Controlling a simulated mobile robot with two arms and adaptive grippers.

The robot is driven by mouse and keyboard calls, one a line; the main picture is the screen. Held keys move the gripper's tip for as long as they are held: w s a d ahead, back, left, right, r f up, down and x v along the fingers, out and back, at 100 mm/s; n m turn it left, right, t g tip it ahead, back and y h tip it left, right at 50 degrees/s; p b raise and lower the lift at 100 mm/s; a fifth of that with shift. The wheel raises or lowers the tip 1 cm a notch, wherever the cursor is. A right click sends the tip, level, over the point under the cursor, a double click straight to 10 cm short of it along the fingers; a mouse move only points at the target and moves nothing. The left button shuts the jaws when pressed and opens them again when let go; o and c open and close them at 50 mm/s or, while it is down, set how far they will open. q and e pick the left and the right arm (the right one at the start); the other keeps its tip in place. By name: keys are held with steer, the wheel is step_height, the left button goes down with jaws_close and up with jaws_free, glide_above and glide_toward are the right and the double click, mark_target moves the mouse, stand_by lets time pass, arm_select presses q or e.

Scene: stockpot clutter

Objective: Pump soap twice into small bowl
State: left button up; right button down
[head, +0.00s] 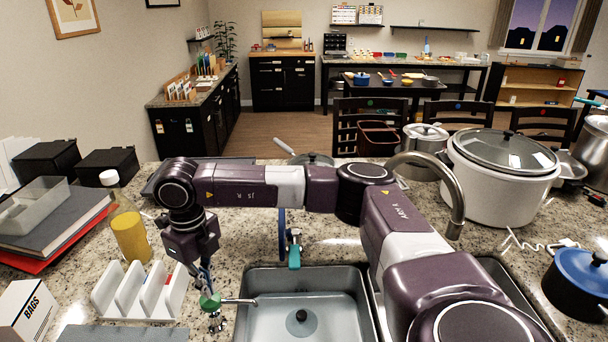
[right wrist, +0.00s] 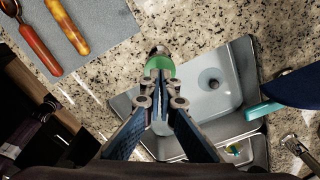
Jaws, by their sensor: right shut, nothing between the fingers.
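A soap pump with a green head (head: 210,301) stands at the left edge of the sink, its metal spout reaching right over the basin. My right gripper (head: 206,280) points down at the pump, fingers together with nothing between them, its tips at or just above the green head. In the right wrist view the closed fingertips (right wrist: 160,82) overlap the green head (right wrist: 163,66); I cannot tell whether they touch. I cannot make out a small bowl; a small yellow and teal item (right wrist: 234,151) lies in the other basin. My left gripper is out of view.
The near sink basin (head: 262,318) shows only its drain. A white rack (head: 140,292), a bottle of yellow liquid (head: 130,232) and a grey board (head: 125,335) are left of the pump. The tap (head: 455,195) and a white cooker (head: 500,185) are right.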

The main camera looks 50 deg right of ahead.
steer(key=shift+f, duration=0.2)
steer(key=shift+f+b, duration=1.85)
steer(key=shift+f, duration=0.15)
steer(key=shift+r, duration=0.15)
steer(key=shift+r+p, duration=1.1)
steer(key=shift+r, duration=0.95)
steer(key=shift+f, duration=0.2)
